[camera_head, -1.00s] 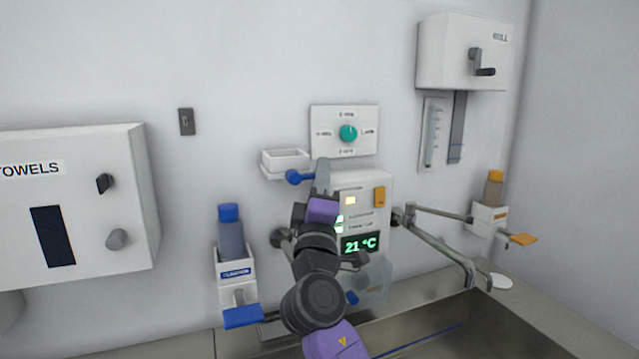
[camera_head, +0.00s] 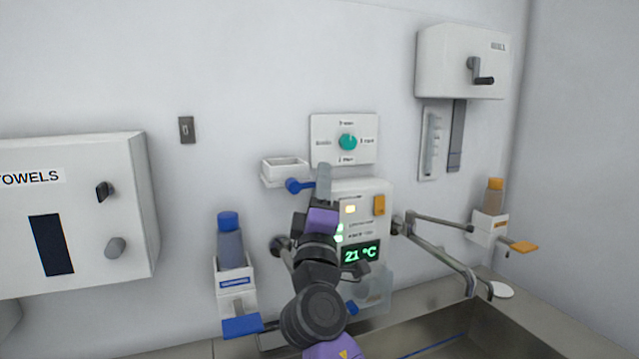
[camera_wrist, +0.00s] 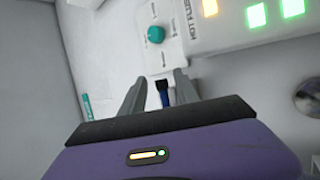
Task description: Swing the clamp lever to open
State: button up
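A short blue lever (camera_head: 298,186) with a rounded end projects just below the white tray (camera_head: 286,170) on the wall; it looks like the clamp lever, though no label shows. My gripper (camera_head: 323,180) is upright just right of it, seen almost edge-on in the head view. In the wrist view, the two grey fingers of my gripper (camera_wrist: 160,88) are apart. A narrow blue part with a dark end (camera_wrist: 165,96) shows in the gap between them, seemingly this lever. I cannot tell whether either finger touches it.
A panel with a teal dial (camera_head: 347,142) is above my gripper. A box with a 21 °C display (camera_head: 361,254) is right behind it. A blue-capped bottle (camera_head: 230,245) stands lower left in a holder. Metal faucet arms (camera_head: 440,262) reach over the sink (camera_head: 480,325) at right.

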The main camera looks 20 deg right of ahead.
jog(key=b+v, duration=0.1)
jog(key=v, duration=0.6)
jog(key=shift+s+b, duration=0.25)
jog(key=shift+b, duration=0.1)
jog(key=shift+a, duration=0.15)
